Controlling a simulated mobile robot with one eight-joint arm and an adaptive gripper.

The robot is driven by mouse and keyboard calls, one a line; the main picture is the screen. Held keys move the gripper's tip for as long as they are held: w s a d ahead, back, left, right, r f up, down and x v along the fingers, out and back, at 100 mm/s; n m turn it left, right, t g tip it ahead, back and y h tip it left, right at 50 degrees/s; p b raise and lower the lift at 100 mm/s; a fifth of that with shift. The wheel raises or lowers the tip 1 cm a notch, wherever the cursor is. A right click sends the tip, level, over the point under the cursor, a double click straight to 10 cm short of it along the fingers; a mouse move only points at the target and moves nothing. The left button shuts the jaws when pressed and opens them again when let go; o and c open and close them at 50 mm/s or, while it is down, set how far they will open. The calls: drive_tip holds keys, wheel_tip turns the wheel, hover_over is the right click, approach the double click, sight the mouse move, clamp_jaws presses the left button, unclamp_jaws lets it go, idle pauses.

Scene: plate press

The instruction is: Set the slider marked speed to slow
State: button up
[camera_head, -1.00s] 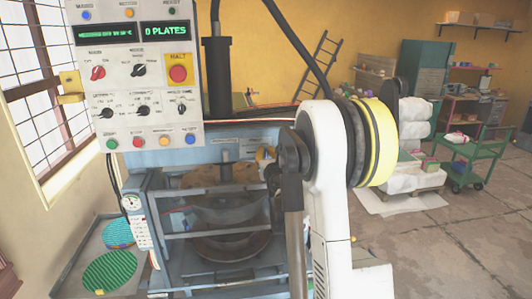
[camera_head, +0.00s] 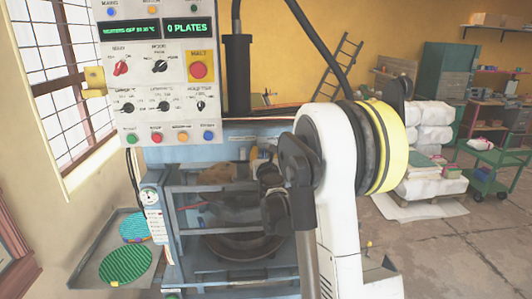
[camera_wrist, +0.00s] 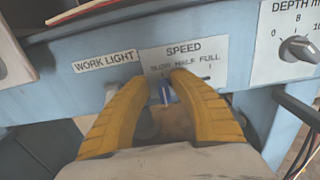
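The speed plate (camera_wrist: 212,70) in the wrist view is white and reads SLOW, HALF, FULL from left to right. In the head view the slider is not visible.
A work light label (camera_wrist: 105,62) is left of the speed plate, and a depth dial (camera_wrist: 297,49) is at right.

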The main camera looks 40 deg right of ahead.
drive_tip(key=shift+a, duration=0.1)
drive_tip(key=shift+s, duration=0.1)
drive_tip(key=v, duration=1.2)
idle(1.2)
